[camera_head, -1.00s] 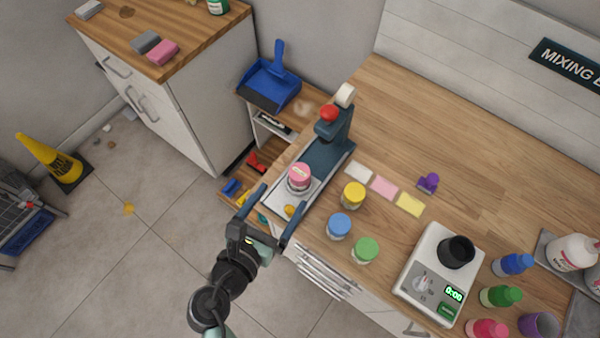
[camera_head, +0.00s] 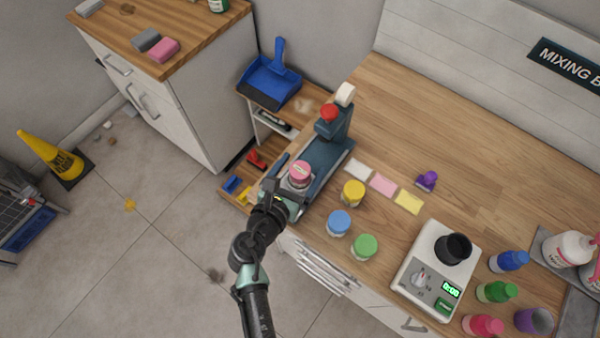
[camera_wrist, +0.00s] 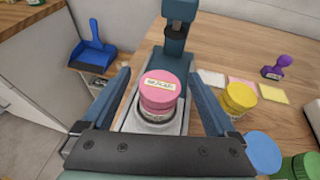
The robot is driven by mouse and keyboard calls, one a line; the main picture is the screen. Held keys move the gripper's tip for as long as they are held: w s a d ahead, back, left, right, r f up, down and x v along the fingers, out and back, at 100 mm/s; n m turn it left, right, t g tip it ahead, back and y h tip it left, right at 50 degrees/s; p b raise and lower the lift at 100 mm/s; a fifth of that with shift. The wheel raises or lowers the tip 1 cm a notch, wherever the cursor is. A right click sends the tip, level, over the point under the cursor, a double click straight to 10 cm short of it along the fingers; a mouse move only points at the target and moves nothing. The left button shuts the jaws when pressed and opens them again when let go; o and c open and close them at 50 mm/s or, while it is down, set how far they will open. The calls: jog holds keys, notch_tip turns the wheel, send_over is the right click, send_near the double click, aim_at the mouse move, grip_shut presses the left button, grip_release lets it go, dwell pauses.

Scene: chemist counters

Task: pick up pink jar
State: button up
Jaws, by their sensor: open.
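The pink jar (camera_head: 299,172) stands upright on the light plate of a dark blue press (camera_head: 328,150) at the left end of the wooden counter. In the wrist view the pink jar (camera_wrist: 159,92), with a pale label on its lid, sits between my two blue fingers. My gripper (camera_wrist: 158,92) is open, with a visible gap on each side of the jar. In the head view my gripper (camera_head: 294,180) is at the jar, and my wrist hides part of the plate and the fingers.
Yellow (camera_head: 353,193), blue (camera_head: 339,223) and green (camera_head: 365,247) jars stand close to the right of the press. The press's red-knobbed head (camera_head: 329,112) rises behind the pink jar. A scale (camera_head: 437,270) and several bottles are further right.

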grip_shut()
dwell(0.3)
